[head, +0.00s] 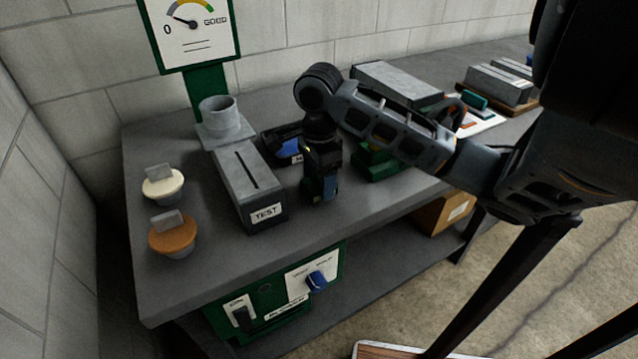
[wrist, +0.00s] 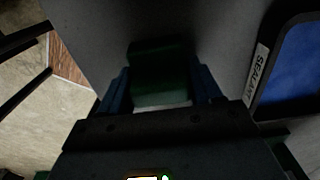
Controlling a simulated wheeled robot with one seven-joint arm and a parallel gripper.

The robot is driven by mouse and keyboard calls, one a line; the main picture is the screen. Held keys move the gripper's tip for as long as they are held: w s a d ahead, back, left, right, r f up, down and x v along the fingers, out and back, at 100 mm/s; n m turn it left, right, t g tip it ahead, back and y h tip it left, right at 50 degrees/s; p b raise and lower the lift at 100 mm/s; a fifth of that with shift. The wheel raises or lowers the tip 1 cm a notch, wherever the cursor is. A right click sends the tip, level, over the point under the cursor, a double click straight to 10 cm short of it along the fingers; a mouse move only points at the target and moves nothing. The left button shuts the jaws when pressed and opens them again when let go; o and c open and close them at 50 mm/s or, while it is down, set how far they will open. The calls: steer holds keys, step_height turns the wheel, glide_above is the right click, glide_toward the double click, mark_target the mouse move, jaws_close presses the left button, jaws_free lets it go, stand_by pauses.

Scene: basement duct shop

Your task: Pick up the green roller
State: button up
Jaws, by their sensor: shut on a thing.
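My gripper (head: 320,194) points down over the bench, just right of the grey TEST box (head: 247,190). In the wrist view, the two blue fingers of my gripper (wrist: 161,88) are shut on a dark green block-like thing, which I take for the green roller (wrist: 160,68). It lies between both fingers, and the picture is dark there. In the head view my gripper hides most of it. I cannot tell whether it touches the bench.
A blue sealant tray (head: 285,146) lies behind my gripper; it also shows in the wrist view (wrist: 292,75). A green stand (head: 374,166) is to the right under my arm. Two round-based pieces (head: 163,187) (head: 173,238) stand at left. The front bench top (head: 215,262) is clear.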

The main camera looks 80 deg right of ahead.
steer(key=shift+c, duration=1.1)
step_height(320, 180, up, 10)
steer(key=shift+p, duration=1)
steer(key=o, duration=0.5)
steer(key=c, duration=0.3)
